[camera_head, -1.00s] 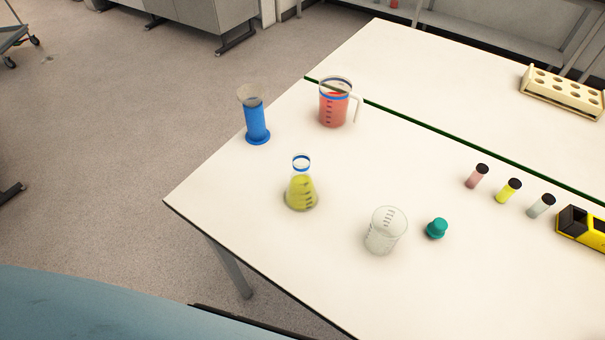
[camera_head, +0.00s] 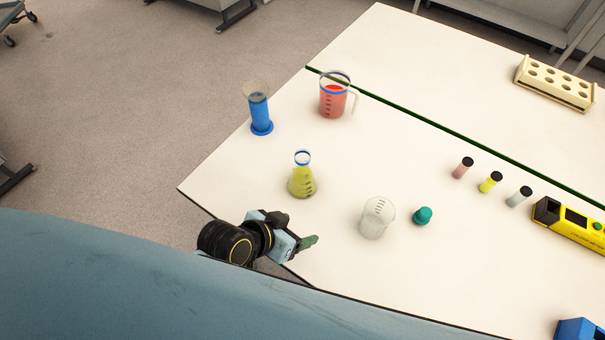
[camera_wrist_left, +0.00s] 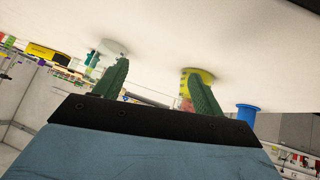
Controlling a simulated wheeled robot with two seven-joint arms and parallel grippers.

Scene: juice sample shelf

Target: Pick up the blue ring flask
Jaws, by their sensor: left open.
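The blue ring flask (camera_head: 302,181) is a conical glass flask with yellow liquid and a blue ring at its neck. It stands upright on the white table, left of the middle in the head view. In the left wrist view, which looks upside down, the flask (camera_wrist_left: 204,76) is partly hidden behind one green finger. My left gripper (camera_head: 309,243) is at the table's near edge, in front of the flask and apart from it. Its two green fingers (camera_wrist_left: 158,82) are spread, with nothing between them. My right gripper is not in view.
A blue cylinder (camera_head: 260,115) and a red-filled jug (camera_head: 333,101) stand behind the flask. An empty beaker (camera_head: 375,219) and a teal stopper (camera_head: 422,216) are to its right. Several small vials (camera_head: 490,182), a yellow device (camera_head: 572,224) and a rack (camera_head: 556,84) are further right.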

